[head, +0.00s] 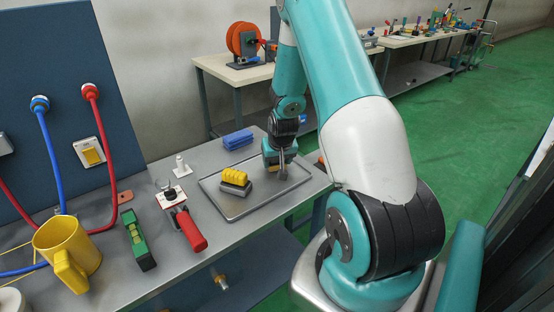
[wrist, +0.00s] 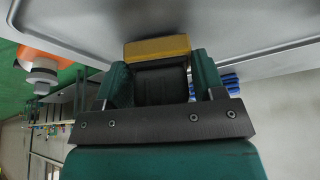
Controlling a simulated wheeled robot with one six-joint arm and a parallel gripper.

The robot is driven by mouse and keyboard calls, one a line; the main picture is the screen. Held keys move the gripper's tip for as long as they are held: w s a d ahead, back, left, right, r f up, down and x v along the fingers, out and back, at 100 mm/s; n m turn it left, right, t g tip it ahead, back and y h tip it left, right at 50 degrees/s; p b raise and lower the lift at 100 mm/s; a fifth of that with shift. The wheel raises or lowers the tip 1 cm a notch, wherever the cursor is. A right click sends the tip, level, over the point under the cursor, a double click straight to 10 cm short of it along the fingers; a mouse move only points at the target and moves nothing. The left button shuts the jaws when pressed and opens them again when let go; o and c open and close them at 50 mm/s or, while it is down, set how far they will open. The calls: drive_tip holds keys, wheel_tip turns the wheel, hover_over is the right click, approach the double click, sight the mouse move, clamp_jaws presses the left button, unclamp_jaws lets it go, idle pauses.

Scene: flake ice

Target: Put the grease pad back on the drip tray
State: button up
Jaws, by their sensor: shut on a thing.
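My gripper (head: 273,158) is shut on a yellow-ochre block, which I take to be the grease pad. In the wrist view the pad (wrist: 157,48) sits at the fingertips, between the teal fingers of my gripper (wrist: 158,68). The drip tray (head: 240,210) is a shallow grey metal tray with a raised rim on the bench. My gripper is over its back right part. I cannot tell whether the pad touches the tray. The tray floor (wrist: 240,25) fills the upper wrist view.
A yellow ribbed piece on a grey block (head: 235,181) stands on the tray's left part. Blue blocks (head: 238,139) lie behind the tray. A red-handled clamp (head: 187,226), a green level (head: 138,240) and a yellow mug (head: 68,250) stand to the left. The tray's front is clear.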

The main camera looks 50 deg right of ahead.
drive_tip(key=shift+f, duration=0.4)
idle(0.3)
drive_tip(key=o, duration=1.2)
drive_tip(key=shift+r, duration=0.15)
drive_tip(key=p+v, duration=0.5)
drive_tip(key=v, duration=0.2)
drive_tip(key=shift+r, duration=0.4)
idle(0.4)
drive_tip(key=shift+s, duration=0.1)
drive_tip(key=b+v, duration=0.1)
drive_tip(key=v, duration=1.6)
drive_tip(key=shift+r, duration=0.25)
